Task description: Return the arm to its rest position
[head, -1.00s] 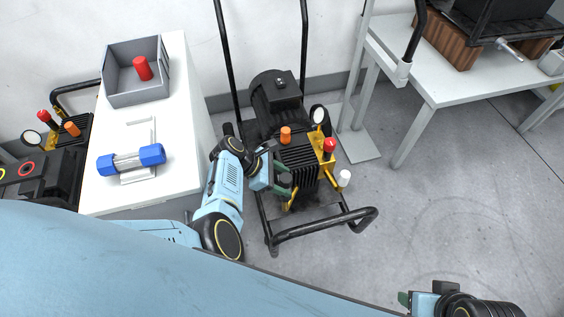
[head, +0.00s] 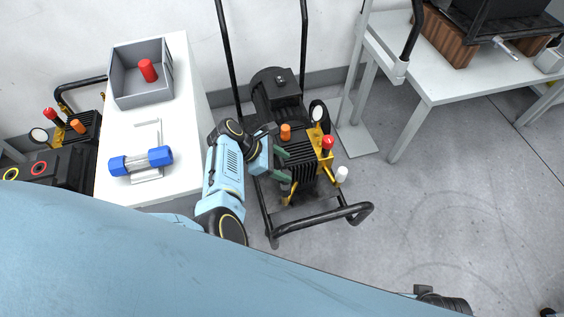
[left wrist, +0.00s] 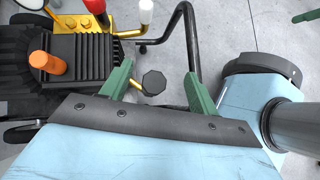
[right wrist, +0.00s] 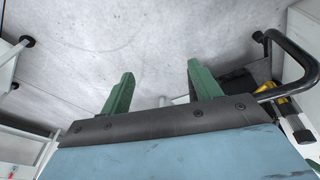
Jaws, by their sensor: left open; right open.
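My left gripper (head: 282,165) is open and empty, with its green fingers over the near left part of the black pump cart (head: 320,221). In the left wrist view its open fingers (left wrist: 160,88) frame a dark knob (left wrist: 154,82) below them; I cannot tell how far below it is. The pump's orange cap (head: 285,131) and red knob (head: 327,142) are close to this gripper. My right gripper (right wrist: 153,88) is open and empty above bare grey floor. In the head view only a dark part of the right arm shows at the bottom edge.
Another white table (head: 430,87) stands at right. The floor (head: 440,190) between is clear.

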